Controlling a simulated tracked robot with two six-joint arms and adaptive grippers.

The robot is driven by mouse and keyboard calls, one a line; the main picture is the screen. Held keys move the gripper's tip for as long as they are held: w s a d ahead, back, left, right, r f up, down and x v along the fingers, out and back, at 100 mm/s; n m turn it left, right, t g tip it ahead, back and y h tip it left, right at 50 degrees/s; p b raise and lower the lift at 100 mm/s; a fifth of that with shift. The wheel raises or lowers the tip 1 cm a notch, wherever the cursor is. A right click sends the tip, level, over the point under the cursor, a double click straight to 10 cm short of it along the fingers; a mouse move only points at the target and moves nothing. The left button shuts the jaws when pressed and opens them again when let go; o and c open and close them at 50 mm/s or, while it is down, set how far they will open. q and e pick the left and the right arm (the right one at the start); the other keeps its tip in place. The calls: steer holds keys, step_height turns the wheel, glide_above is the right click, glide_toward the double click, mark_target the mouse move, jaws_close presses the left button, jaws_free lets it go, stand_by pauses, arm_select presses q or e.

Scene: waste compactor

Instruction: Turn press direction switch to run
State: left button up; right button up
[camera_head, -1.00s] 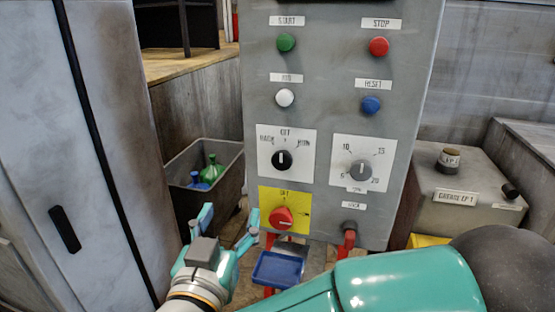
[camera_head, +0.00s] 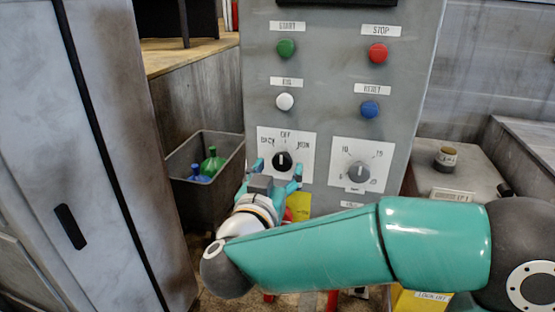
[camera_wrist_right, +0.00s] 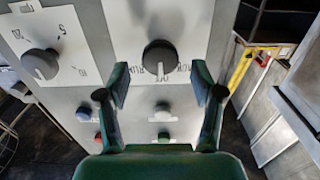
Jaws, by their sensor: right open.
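The press direction switch (camera_head: 283,161) is a black round knob with a white pointer line on a white plate marked BACK, OFF and a right-hand label. Its pointer stands upright, toward OFF. In the right wrist view the knob (camera_wrist_right: 159,57) sits ahead, between and beyond the fingertips. My right gripper (camera_head: 279,171) is open and empty, with its fingers to either side of the knob's lower part in the head view. In the wrist view the fingers (camera_wrist_right: 160,85) are apart and no contact shows. My left gripper is not in view.
A grey dial (camera_head: 358,172) sits right of the switch. Green (camera_head: 286,47), red (camera_head: 377,53), white (camera_head: 284,101) and blue (camera_head: 370,109) buttons are above. A red knob on a yellow plate (camera_head: 299,206) is partly hidden behind my gripper. A bin (camera_head: 215,202) with bottles stands left.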

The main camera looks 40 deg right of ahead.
mark_target(283, 160)
steer(key=shift+x, duration=1.35)
steer(key=shift+c, duration=0.3)
steer(key=c, duration=1)
steer(key=shift+a, duration=0.15)
steer(key=shift+c, duration=0.2)
